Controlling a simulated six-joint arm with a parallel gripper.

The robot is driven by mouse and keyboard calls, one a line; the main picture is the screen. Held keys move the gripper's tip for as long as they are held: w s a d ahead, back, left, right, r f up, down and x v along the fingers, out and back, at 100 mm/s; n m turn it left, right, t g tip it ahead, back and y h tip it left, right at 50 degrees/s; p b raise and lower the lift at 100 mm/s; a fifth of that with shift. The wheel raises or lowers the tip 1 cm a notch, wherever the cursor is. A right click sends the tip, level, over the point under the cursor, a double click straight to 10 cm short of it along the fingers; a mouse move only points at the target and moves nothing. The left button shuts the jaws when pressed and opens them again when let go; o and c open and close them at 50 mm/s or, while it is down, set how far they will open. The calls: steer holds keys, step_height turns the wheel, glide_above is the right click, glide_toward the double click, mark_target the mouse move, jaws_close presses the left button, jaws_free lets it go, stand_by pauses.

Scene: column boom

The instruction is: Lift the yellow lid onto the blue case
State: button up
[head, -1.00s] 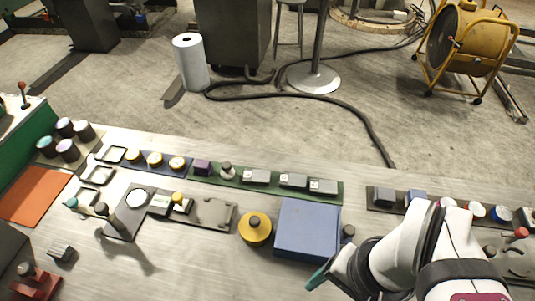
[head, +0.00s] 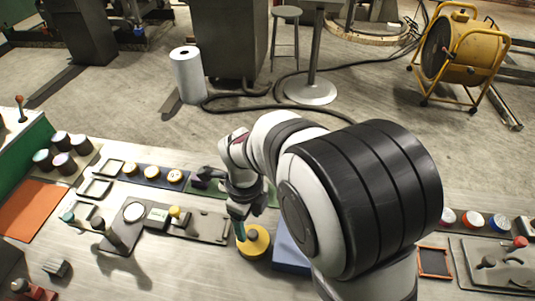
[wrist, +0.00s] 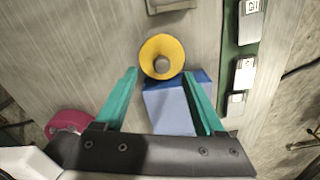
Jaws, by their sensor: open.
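The yellow lid (head: 254,243), a round disc with a dark knob, lies on the table just left of the blue case (head: 290,252). In the wrist view the yellow lid (wrist: 153,48) is beyond my fingertips, with its grey knob facing the camera. The blue case (wrist: 168,108) shows between and below the fingers there, partly hidden by the right finger. In the head view my arm covers most of the case.
A grey plate (head: 205,225) lies left of the lid. A green strip (wrist: 240,50) with small grey blocks runs close by along the table. Bare table lies in front of the lid.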

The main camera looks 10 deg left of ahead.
mark_target(252, 233)
steer(key=f, duration=0.6)
steer(key=shift+w+d+f, duration=0.1)
steer(key=shift+d+f, duration=0.1)
steer(key=shift+f, duration=0.15)
jaws_close()
